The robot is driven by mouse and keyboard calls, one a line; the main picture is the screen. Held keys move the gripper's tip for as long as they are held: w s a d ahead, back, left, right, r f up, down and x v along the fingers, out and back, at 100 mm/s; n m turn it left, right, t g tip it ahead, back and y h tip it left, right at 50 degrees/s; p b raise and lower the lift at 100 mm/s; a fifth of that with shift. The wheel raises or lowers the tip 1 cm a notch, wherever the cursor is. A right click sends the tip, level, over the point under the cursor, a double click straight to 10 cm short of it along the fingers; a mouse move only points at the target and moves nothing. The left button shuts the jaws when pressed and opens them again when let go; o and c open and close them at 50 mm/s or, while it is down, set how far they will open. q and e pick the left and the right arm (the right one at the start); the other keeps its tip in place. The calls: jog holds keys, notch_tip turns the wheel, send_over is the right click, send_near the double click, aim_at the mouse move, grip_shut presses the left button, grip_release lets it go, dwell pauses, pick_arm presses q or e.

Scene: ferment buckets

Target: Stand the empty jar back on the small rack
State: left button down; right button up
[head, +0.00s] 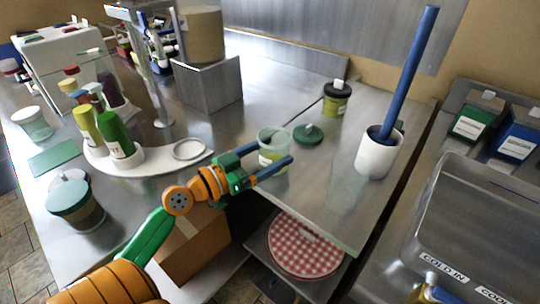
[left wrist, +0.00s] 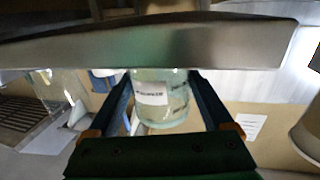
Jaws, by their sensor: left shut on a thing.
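My left gripper (head: 271,163) is shut on a clear jar (head: 270,140), with a finger on each side of it. In the head view the jar is near the front edge of the steel counter and looks upright; I cannot tell whether it touches the counter. In the left wrist view the jar (left wrist: 163,97) shows a white label between the fingers and looks empty. A low white rack (head: 165,164) stands to the left of the gripper. It holds several bottles (head: 115,135) on its left, and an empty ring (head: 188,149) shows on its right.
A green lid (head: 308,134) lies right of the jar. A dark-lidded jar (head: 336,98) and a white pot (head: 378,155) with a tall blue stick (head: 410,70) stand farther right. A steel box (head: 207,83) stands behind. A cardboard box (head: 193,248) is below the counter.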

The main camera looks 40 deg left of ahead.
pick_arm(q)
jog(key=shift+c, duration=1)
grip_release()
jog(key=shift+f, duration=0.1)
jog(key=shift+o, duration=1)
jog(key=shift+r, duration=0.2)
jog(key=b+v, duration=0.1)
jog(key=v, duration=0.1)
jog(key=b+v, duration=0.1)
jog(key=v, duration=0.1)
jog(key=f+b+v, duration=0.1)
jog(key=b+v, duration=0.1)
jog(key=shift+s, duration=0.25)
jog(key=b, duration=0.2)
send_near(261, 161)
jog(key=shift+w+r, duration=0.15)
jog(key=shift+r, duration=0.35)
